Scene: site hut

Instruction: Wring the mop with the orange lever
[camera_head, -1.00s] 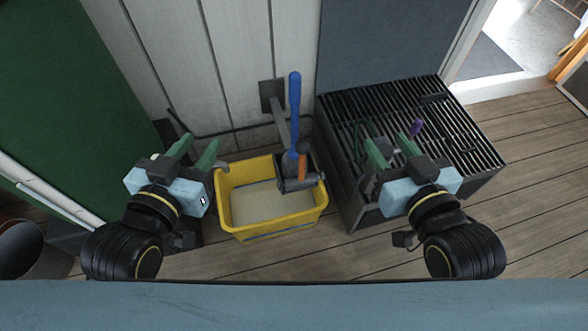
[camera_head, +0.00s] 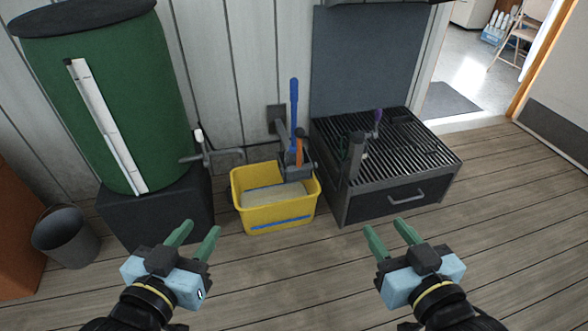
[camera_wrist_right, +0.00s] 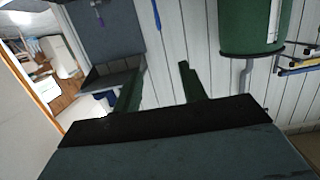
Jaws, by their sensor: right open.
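The yellow mop bucket (camera_head: 275,208) stands on the floor against the wall, with pale contents inside. A grey wringer (camera_head: 297,170) sits at its back right. The orange lever (camera_head: 299,148) stands upright on the wringer. The blue mop handle (camera_head: 294,112) rises upright from the wringer just behind the lever; the mop head is hidden. My left gripper (camera_head: 198,238) is open and empty, in front and left of the bucket. My right gripper (camera_head: 388,235) is open and empty, in front and right of the bucket. The blue handle also shows at the top of the right wrist view (camera_wrist_right: 156,14).
A dark slatted stand with a drawer (camera_head: 397,197) is right of the bucket. A green barrel (camera_head: 105,95) on a black block (camera_head: 150,210), with a tap (camera_head: 200,155), is at left. A grey pail (camera_head: 66,237) is further left. The floor in front is clear.

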